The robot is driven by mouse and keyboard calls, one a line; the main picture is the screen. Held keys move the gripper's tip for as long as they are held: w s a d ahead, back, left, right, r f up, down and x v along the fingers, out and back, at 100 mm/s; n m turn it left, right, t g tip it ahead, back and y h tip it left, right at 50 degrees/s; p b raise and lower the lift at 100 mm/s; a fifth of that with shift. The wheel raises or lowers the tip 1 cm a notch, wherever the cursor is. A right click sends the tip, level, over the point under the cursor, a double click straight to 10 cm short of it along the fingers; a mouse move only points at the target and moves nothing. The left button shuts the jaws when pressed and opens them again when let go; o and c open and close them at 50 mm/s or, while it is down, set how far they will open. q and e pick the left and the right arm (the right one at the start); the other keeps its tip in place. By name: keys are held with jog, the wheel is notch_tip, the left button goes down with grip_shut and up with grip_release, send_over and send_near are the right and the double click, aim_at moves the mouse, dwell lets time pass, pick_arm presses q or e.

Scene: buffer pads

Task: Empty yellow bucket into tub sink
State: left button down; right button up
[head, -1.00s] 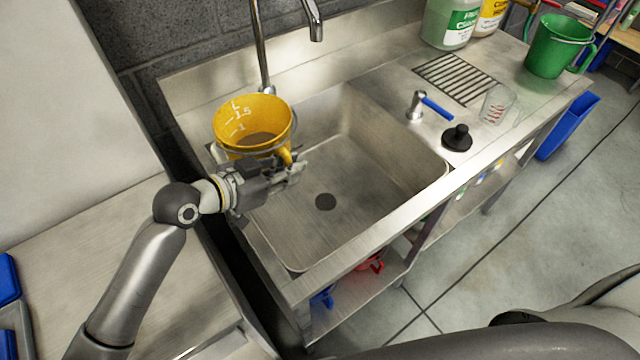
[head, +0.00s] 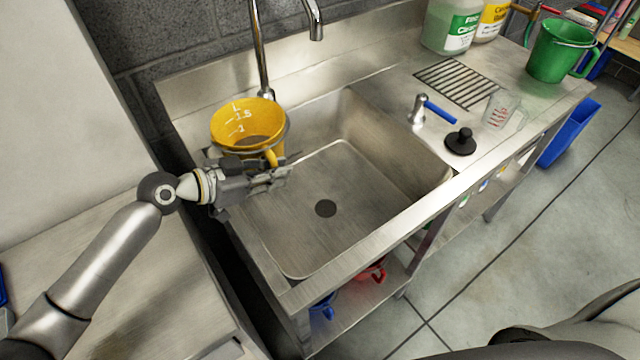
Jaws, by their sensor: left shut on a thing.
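The yellow bucket (head: 236,116) is at the back left of the tub sink, at the rim, close to upright with a slight tilt. It has white measure marks inside and brownish contents at its bottom. My left gripper (head: 277,174) is shut on the bucket's handle side, just below its rim at the front right. My right gripper is out of view.
A tall faucet (head: 262,50) rises behind the bucket. On the right drainboard are a blue-handled valve (head: 437,110), a black plug (head: 461,141), a clear measuring cup (head: 501,108), a green bucket (head: 559,50) and bottles (head: 452,25). The basin's middle is clear.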

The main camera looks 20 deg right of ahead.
pick_arm(q)
jog(key=shift+r+p, duration=0.35)
jog(key=shift+p, duration=0.25)
jog(key=p, duration=0.2)
jog(key=m+y+p, duration=0.1)
jog(key=p, duration=0.1)
jog(key=shift+s+d+r+t+p, duration=0.15)
jog(key=shift+s+d+t+p, duration=0.1)
jog(key=shift+t+p, duration=0.05)
jog(key=shift+s+d+f+m+t+y+p, duration=0.2)
jog(key=shift+f+m+t+y+p, duration=0.25)
jog(key=shift+p, duration=1)
jog(key=shift+s+d+f+m+t+y+p, duration=0.2)
jog(key=shift+f+m+y+p, duration=0.4)
jog(key=shift+p, duration=0.8)
jog(key=shift+s+d+f+m+t+y+p, duration=0.15)
jog(key=shift+d+f+m+t+y+p, duration=0.25)
jog(key=shift+p, duration=1.05)
jog(key=shift+a+f+m+t+y, duration=0.25)
jog(key=shift+f+m+y, duration=0.1)
jog(key=shift+f, duration=0.25)
